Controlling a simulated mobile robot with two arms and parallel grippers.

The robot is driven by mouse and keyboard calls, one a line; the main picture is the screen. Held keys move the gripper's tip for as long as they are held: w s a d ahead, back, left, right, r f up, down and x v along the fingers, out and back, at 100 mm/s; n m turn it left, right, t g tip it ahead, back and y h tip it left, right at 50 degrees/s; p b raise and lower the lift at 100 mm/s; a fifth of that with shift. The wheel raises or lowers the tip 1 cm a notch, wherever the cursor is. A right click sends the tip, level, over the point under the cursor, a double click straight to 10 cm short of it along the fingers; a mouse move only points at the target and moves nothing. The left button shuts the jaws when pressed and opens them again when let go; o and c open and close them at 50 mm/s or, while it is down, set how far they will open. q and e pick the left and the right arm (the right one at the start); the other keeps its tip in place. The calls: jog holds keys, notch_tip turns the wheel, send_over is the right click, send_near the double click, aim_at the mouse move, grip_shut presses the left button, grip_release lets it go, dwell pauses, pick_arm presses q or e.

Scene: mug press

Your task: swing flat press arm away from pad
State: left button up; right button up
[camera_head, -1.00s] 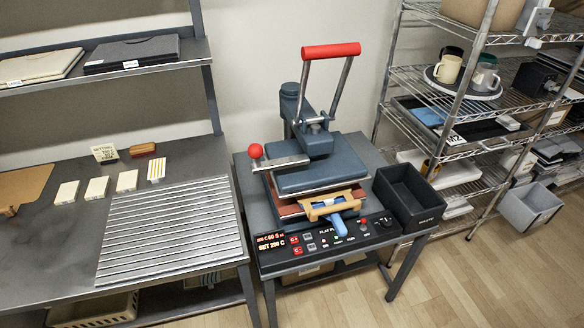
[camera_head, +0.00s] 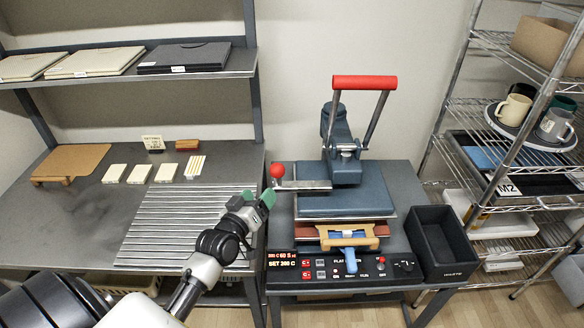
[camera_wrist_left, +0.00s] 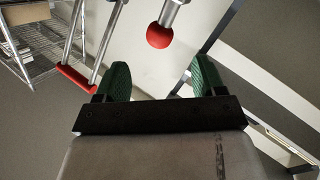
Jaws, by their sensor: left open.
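The flat press stands on its own table with a blue-grey upper plate (camera_head: 345,194) lying over the pad (camera_head: 330,235), most of which is hidden. A red-topped lever handle (camera_head: 364,82) rises above it. A metal side bar ends in a red ball knob (camera_head: 277,170) at the plate's left. My left gripper (camera_head: 258,199) is open and empty, with green fingertips, just below and left of the knob. In the left wrist view the knob (camera_wrist_left: 159,36) lies beyond the open fingertips, between them and not touching. My right gripper is not in view.
A black bin (camera_head: 441,245) stands right of the press. A ribbed metal rack (camera_head: 185,222) lies on the left bench, near my left arm. A wire shelf (camera_head: 520,205) with mugs stands at the right. A control panel lines the press table's front.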

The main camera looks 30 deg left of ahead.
aim_at(274, 175)
pick_arm(q)
jog(key=w, duration=0.3)
jog(key=w+p, duration=0.1)
jog(key=w, duration=0.3)
jog(key=w+a, duration=0.1)
jog(key=w, duration=0.2)
jog(key=shift+w+r+p, duration=0.25)
jog(key=shift+w+p, duration=0.1)
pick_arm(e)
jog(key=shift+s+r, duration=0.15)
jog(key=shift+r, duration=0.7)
pick_arm(q)
jog(key=c, duration=1.2)
jog(key=shift+d, duration=0.1)
jog(key=shift+c, duration=0.4)
